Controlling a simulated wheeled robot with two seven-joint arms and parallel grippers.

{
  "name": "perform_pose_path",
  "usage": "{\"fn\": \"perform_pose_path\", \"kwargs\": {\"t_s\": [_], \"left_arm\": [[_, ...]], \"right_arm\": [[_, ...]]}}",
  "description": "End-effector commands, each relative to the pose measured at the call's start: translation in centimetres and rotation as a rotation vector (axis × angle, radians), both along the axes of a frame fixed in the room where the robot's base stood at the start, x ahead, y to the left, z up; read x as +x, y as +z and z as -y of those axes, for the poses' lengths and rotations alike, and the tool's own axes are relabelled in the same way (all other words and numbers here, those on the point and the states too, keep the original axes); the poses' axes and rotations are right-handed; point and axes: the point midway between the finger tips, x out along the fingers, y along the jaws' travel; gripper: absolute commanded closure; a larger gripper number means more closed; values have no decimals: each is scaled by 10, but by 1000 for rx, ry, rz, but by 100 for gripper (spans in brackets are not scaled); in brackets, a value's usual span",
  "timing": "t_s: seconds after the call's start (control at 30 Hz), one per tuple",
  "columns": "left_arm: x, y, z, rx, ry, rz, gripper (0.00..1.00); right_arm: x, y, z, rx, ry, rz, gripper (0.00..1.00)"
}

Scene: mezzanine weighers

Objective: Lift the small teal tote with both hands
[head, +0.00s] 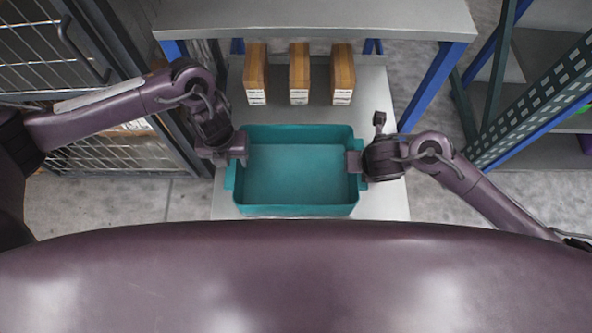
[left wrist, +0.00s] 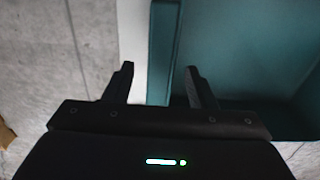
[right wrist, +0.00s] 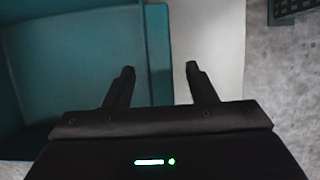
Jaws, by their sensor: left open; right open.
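The teal tote (head: 297,211) is an open, empty rectangular box standing on a pale grey surface. My left gripper (head: 239,152) is open at the tote's left wall. In the left wrist view my left fingers (left wrist: 160,78) stand apart, one on each side of the line of the tote's wall (left wrist: 162,45). My right gripper (head: 356,162) is open at the right wall. In the right wrist view my right fingers (right wrist: 160,76) stand apart, with the tote's wall (right wrist: 157,45) between their lines. I cannot tell whether any finger touches the tote.
Three brown cartons (head: 299,72) stand in a row behind the tote. A grey upper shelf (head: 315,15) overhangs them on blue posts. A wire cage (head: 120,155) is at the left. A dark green and blue rack (head: 530,100) is at the right.

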Motion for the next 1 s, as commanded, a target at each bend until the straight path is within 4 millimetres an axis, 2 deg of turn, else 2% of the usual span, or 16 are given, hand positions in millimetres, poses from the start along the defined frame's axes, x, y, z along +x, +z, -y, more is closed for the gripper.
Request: {"fn": "perform_pose_path", "kwargs": {"t_s": [0.2,0.57,0.9,0.97,1.0], "left_arm": [[-1,-17,0,1,1,-2,49],[0,-20,0,0,0,-1,49],[0,-20,0,1,0,0,92],[0,-20,0,1,0,0,100],[0,-20,0,1,0,0,100]], "right_arm": [[7,-16,0,0,0,0,49],[8,-19,0,0,1,1,49],[8,-18,0,0,0,1,92],[8,-18,0,0,0,1,100],[8,-18,0,0,0,1,100]]}}
